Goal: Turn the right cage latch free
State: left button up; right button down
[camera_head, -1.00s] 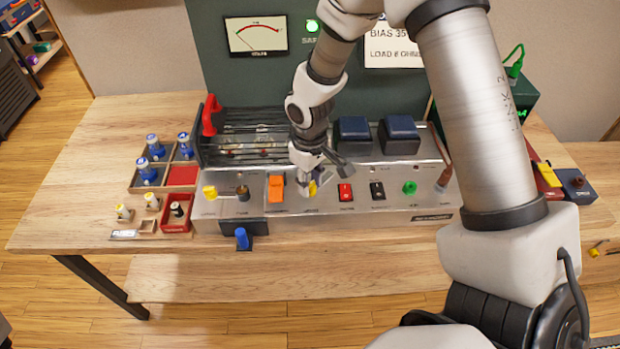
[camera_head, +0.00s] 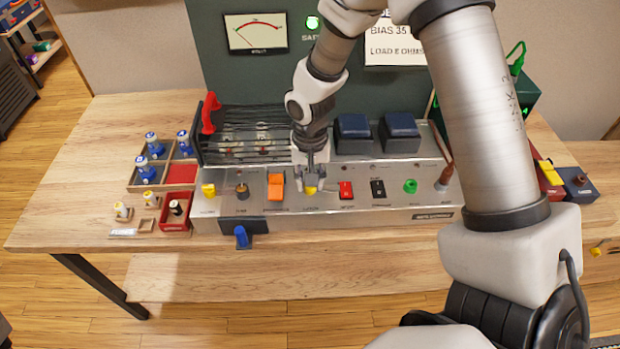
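The right cage latch is a small yellow knob (camera_head: 310,190) on the front panel of the silver amp chassis (camera_head: 392,215). A similar yellow latch (camera_head: 208,190) sits at the panel's left end. The barred cage (camera_head: 250,118) lies behind them, down over the chassis, with a red handle (camera_head: 209,113) at its left. My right gripper (camera_head: 312,183) points down right at the right latch, and its fingers hide the latch's upper part. Whether the fingers press on it cannot be told. My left gripper is not in view.
An orange switch (camera_head: 276,187) and a red rocker (camera_head: 346,190) flank the latch closely. Two dark blue transformer blocks (camera_head: 399,133) stand behind to the right. Trays with small tubes (camera_head: 152,146) sit at the left.

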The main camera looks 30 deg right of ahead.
jog(key=shift+m, duration=0.3)
jog(key=c, duration=0.8)
grip_release()
jog(key=shift+c, duration=0.2)
notch_tip(320, 180, up, 12)
